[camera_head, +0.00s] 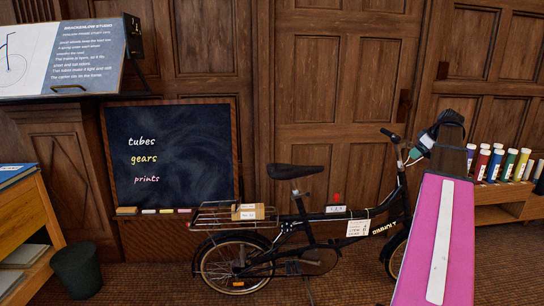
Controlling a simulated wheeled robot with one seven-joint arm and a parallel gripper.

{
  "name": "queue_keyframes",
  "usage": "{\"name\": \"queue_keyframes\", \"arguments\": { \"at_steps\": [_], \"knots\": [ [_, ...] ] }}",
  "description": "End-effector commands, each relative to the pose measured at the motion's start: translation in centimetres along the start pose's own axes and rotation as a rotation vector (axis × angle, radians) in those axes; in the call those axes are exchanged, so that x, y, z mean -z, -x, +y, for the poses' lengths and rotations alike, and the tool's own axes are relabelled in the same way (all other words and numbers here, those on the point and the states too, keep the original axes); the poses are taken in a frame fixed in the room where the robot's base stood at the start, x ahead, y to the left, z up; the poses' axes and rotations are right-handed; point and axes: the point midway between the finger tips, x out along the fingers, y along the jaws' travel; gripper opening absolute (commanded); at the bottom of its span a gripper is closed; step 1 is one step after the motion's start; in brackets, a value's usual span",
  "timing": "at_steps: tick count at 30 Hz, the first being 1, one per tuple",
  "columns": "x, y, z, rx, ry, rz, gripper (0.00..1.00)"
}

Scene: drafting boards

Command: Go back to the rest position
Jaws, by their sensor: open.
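My arm, pink with a white stripe, rises along the right side of the camera_head view. At its top end is my dark gripper (422,147), small and partly merged with the bicycle's handlebar area behind it. It is open, and I see nothing held in it. The fingers are hard to make out.
A black folding bicycle (310,220) stands across the middle, partly hidden by my arm. A chalkboard (175,150) stands behind it. A sloped display panel (70,60), wooden unit (25,225) and dark bin (76,270) are left. Colored tubes (497,163) stand on a right shelf.

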Motion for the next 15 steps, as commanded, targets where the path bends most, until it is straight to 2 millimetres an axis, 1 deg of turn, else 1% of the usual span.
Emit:
{"name": "queue_keyframes", "arguments": {
  "at_steps": [1, 5, 8, 9, 11, 12, 14, 15],
  "knots": [
    [-0.1, -1.4, -1.3, 0.012, -0.016, -0.01, 0.72],
    [-0.1, -5.2, -4.4, 0.039, -0.077, -0.046, 0.72],
    [-0.3, -8.9, -7.9, 0.062, -0.139, -0.086, 0.72],
    [-0.5, -10.6, -9.7, 0.072, -0.168, -0.107, 0.72],
    [-0.7, -13.1, -12.4, 0.085, -0.211, -0.139, 0.72],
    [-0.9, -14.6, -14.1, 0.091, -0.239, -0.162, 0.72],
    [-1.3, -16.8, -16.8, 0.098, -0.28, -0.196, 0.72],
    [-1.6, -18.2, -18.7, 0.103, -0.307, -0.22, 0.72]
  ]
}}
